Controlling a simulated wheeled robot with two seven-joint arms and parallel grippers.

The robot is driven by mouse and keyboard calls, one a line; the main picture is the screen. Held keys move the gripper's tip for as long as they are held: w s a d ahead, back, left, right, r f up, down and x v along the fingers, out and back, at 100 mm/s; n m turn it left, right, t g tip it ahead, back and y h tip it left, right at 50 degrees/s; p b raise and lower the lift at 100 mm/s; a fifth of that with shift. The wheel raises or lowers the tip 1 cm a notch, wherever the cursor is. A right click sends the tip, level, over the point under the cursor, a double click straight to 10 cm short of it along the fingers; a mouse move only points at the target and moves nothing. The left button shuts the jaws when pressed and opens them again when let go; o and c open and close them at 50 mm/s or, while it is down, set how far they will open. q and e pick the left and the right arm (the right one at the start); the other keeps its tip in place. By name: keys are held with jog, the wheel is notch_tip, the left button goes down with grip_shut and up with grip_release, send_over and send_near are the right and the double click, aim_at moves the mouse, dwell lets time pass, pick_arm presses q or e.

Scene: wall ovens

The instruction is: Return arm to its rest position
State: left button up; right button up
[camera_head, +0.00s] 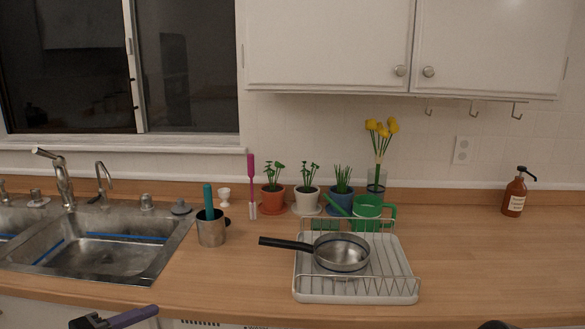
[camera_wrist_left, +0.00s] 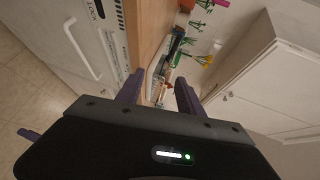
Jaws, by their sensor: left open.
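My left gripper (camera_head: 125,318) shows at the bottom left edge of the head view, low in front of the counter and below the sink. Only a purple finger and a dark part of it are in that view. In the left wrist view its two purple fingers (camera_wrist_left: 158,93) stand apart with nothing between them. The wrist view is tilted, with the counter and plants beyond the fingertips. A small dark shape at the bottom right edge of the head view may be part of my right arm. No right gripper fingers show.
A wooden counter (camera_head: 462,262) holds a dish rack (camera_head: 312,297) with a black-handled pan (camera_head: 342,250). A metal cup (camera_head: 211,232) stands by the sink (camera_head: 95,255). Potted plants, a green watering can (camera_head: 368,208) and a brown bottle (camera_head: 514,195) are farther back.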

pick_arm(q)
jog(key=w+a+f+n+t+y, duration=0.2)
jog(key=w+a+f+n+y, duration=0.35)
jog(key=n, duration=0.75)
jog(key=s+d+f+n+g+y, duration=0.1)
jog(key=d+f+n+g, duration=0.2)
jog(key=f, duration=0.4)
jog(key=s+d+f+n+g, duration=0.1)
jog(key=s+d+f+n, duration=0.2)
jog(key=f, duration=0.4)
jog(key=d+f+n+g+y, duration=0.1)
jog(key=d+f+n, duration=0.2)
jog(key=f+n, duration=0.35)
jog(key=s+d+f+g+h, duration=0.1)
jog(key=s+d+f+g, duration=0.3)
jog(key=s+d+f, duration=0.4)
jog(key=s+d+f+n+g+h, duration=0.1)
jog(key=s+d+f+g, duration=0.3)
jog(key=s+d+f, duration=0.4)
jog(key=s+d, duration=0.1)
jog(key=s, duration=0.5)
jog(key=shift+d+f+g, duration=0.25)
jog(key=shift+d+g, duration=0.05)
jog(key=shift+d, duration=0.05)
jog(key=shift+h, duration=0.25)
